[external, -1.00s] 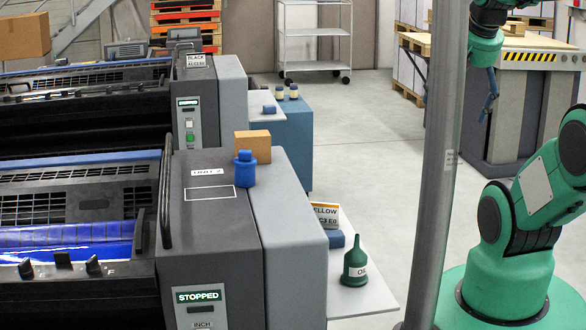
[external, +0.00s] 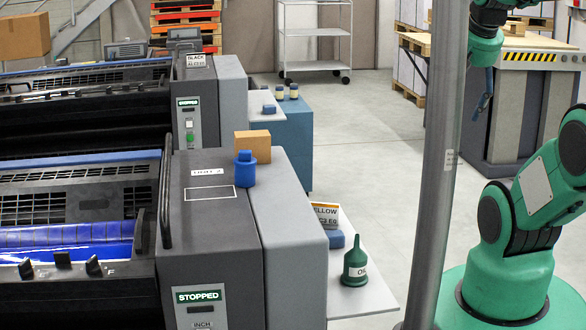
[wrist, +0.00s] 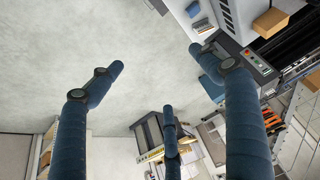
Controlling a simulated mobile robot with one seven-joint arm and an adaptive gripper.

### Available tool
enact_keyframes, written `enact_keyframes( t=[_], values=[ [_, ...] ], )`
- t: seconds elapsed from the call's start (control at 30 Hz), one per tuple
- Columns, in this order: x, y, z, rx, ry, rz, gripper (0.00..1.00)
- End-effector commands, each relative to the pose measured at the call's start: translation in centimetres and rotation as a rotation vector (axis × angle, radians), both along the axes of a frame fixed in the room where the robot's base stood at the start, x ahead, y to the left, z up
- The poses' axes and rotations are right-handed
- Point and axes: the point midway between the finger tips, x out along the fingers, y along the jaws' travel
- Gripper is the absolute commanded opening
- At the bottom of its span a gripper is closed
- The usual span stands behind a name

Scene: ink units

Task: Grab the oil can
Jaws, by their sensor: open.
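The oil can (external: 355,265) is dark green with a narrow spout and a white label that partly reads "OIL". It stands upright on a pale side shelf (external: 372,296) at the right of the near press unit. I cannot make out the oil can surely in the wrist view.
A grey pole (external: 440,170) stands between the press and my arm. A blue container (external: 245,170) and a cardboard box (external: 253,145) sit on the press. Open floor (external: 375,150) lies behind.

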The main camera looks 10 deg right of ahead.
Motion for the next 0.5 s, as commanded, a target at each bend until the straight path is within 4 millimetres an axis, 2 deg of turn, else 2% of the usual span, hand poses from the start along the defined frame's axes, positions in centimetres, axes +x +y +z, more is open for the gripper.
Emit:
enact_keyframes(
  t=[0.33,0.5],
  values=[
    [0.06,0.03,-0.03,0.000,0.001,0.001,0.70],
    [0.79,0.36,-0.51,0.002,0.015,0.008,0.70]
  ],
)
